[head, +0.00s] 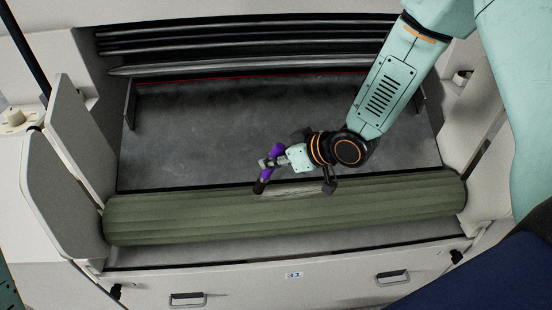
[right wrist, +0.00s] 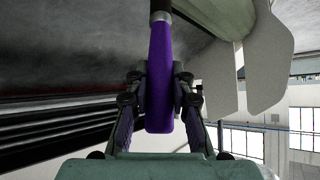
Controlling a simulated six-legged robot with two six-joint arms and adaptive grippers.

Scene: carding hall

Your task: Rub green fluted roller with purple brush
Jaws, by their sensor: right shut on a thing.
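The green fluted roller (head: 380,207) lies across the front of the machine, between its two side plates. A whitish-grey patch (head: 300,188) shows on its upper back side, near the middle. My right gripper (head: 271,161) is shut on the purple brush (head: 278,149), just behind the roller. The brush's dark end (head: 260,187) points down at the roller's back edge; I cannot tell whether it touches. In the right wrist view the purple handle (right wrist: 160,70) stands between both fingers, and part of the roller (right wrist: 215,14) shows beyond. My left gripper is out of view.
Pale side plates (head: 62,185) stand at the roller's left end, with more machine casing at the right. Dark horizontal bars (head: 250,45) run along the back. A bare grey sheet (head: 200,130) lies behind the roller. The front panel (head: 240,288) has two handles.

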